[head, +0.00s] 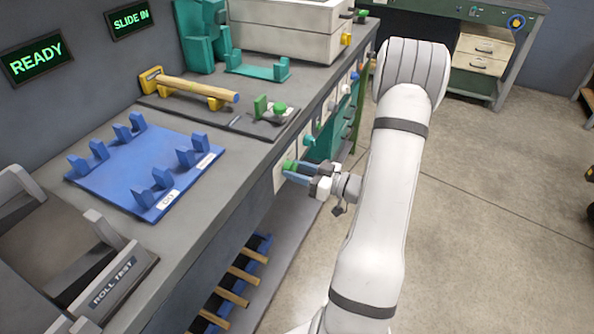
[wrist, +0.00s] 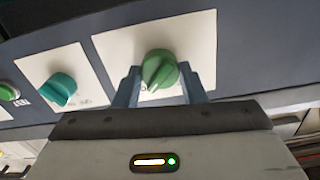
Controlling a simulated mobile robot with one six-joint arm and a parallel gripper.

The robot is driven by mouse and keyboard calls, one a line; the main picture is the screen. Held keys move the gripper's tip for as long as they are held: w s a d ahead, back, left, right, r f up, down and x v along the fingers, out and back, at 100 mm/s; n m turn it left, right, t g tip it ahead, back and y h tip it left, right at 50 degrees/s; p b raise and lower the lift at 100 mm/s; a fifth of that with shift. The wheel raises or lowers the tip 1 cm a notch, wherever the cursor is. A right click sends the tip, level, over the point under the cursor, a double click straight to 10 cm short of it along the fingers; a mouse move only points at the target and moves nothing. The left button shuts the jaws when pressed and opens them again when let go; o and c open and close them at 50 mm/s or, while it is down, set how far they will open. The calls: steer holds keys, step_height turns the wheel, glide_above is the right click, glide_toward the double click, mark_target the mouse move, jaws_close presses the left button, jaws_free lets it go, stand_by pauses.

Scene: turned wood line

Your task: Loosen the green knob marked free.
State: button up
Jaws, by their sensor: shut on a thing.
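A round green knob (wrist: 159,70) with a raised grip bar sits on a white plate (wrist: 110,45) on the bench's front panel. My gripper (wrist: 160,84) has its two blue-grey fingers on either side of this knob, shut on it. In the head view my gripper (head: 296,172) reaches the bench front from the right, and part of the green knob (head: 290,165) shows at its fingertips. Any marking on the knob's plate is hidden or too small to read.
In the wrist view a teal knob (wrist: 59,89) on its own plate and a green button (wrist: 8,92) are to the left. Above, the bench holds a blue rack (head: 130,165) and a wooden rod (head: 195,88) on yellow supports. A sign (head: 37,62) reads READY.

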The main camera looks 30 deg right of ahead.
steer(key=shift+f+n+b, duration=0.1)
steer(key=shift+n+b, duration=0.3)
steer(key=shift+b, duration=0.1)
steer(key=shift+c, duration=0.5)
steer(key=n+b, duration=1.7)
steer(key=b, duration=0.3)
steer(key=shift+f, duration=0.1)
steer(key=shift+b, duration=0.45)
steer(key=o, duration=1)
